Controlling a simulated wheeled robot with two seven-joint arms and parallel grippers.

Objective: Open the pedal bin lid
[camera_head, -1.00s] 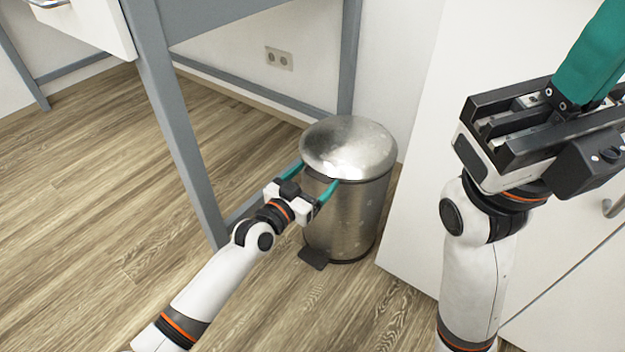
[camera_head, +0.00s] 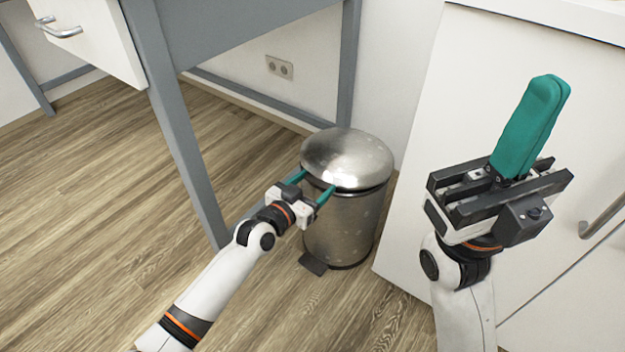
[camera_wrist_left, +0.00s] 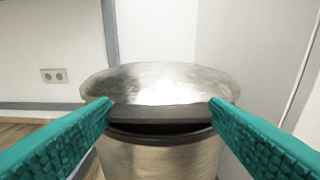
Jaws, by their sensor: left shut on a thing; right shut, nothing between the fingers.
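The pedal bin (camera_head: 345,228) is a brushed metal cylinder standing on the floor, with a domed shiny lid (camera_head: 346,152) and a black pedal (camera_head: 313,264) at its lower front. My left gripper (camera_head: 319,181) is at the lid's front edge. In the left wrist view its teal fingers are wide apart, one on each side of the lid's front (camera_wrist_left: 160,84), gripping it. A dark gap shows there under the lid's front edge, so the lid is slightly raised. My right gripper (camera_head: 547,88) is shut and empty, pointing up at the right, away from the bin.
A grey table leg (camera_head: 185,140) stands left of the bin, and another leg and a rail are behind it. A white cabinet (camera_head: 425,170) with a metal handle is close on the right. A wall socket (camera_head: 279,67) is behind. The wooden floor at left is clear.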

